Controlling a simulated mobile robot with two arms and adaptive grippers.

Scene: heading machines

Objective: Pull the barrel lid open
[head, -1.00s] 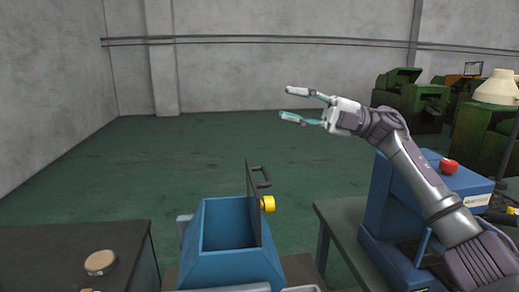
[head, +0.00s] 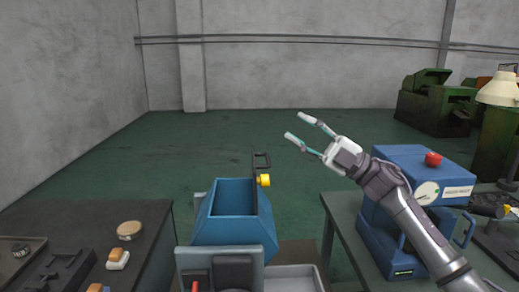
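The blue barrel (head: 225,229) stands in the lower middle of the head view with its top open. Its dark lid (head: 255,187) stands upright along the right edge of the opening, with a black handle (head: 263,160) at the top and a yellow knob (head: 264,181) on its outer side. My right gripper (head: 303,127) is up and to the right of the lid, apart from it. Its two fingers are spread and nothing is between them. My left gripper is not in view.
A dark table (head: 75,220) with a round wooden piece (head: 130,230) and switches stands at left. A blue machine (head: 400,185) with a red button (head: 433,159) sits on the right table.

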